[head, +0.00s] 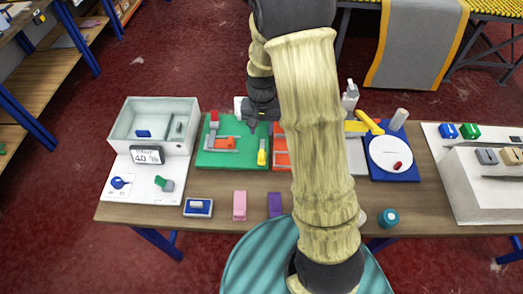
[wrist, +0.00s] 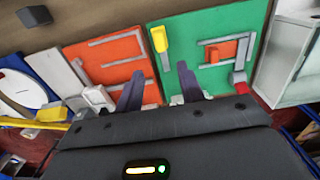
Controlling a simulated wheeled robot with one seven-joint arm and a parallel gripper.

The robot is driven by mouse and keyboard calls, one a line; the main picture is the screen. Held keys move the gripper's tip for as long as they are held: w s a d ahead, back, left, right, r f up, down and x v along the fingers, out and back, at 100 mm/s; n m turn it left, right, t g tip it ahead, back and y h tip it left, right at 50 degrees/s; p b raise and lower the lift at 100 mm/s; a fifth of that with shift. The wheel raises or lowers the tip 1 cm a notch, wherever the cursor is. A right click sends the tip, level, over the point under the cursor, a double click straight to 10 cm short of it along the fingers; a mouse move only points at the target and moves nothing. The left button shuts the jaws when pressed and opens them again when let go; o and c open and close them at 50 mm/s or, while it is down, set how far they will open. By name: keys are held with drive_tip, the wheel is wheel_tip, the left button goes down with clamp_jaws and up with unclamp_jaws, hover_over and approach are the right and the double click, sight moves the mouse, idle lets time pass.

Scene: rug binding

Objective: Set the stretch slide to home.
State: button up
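No label shows which part is the stretch slide. A green board (head: 236,158) carries grey rails, an orange block (head: 223,143) between them, a red-topped grey piece (head: 214,119) and a yellow handle (head: 262,152). The board also shows in the wrist view (wrist: 205,83), with the orange block (wrist: 224,50) and yellow handle (wrist: 159,39). Beside it is an orange board (wrist: 115,73) with grey tracks and a pale block (wrist: 97,97); my arm hides part of it in the head view. My gripper (wrist: 160,80) is open and empty, above the boards' far edge.
A white bin (head: 125,120) with a display (head: 147,155) stands left. A blue board with a white disc (head: 388,150) and a white box (head: 485,190) are right. Blue, pink and purple pieces lie along the front edge, by the pink block (head: 240,205).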

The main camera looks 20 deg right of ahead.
sight(262, 153)
wheel_tip(262, 153, down, 13)
drive_tip(key=shift+f+p, duration=0.1)
drive_tip(key=shift+p, duration=1.05)
clamp_jaws()
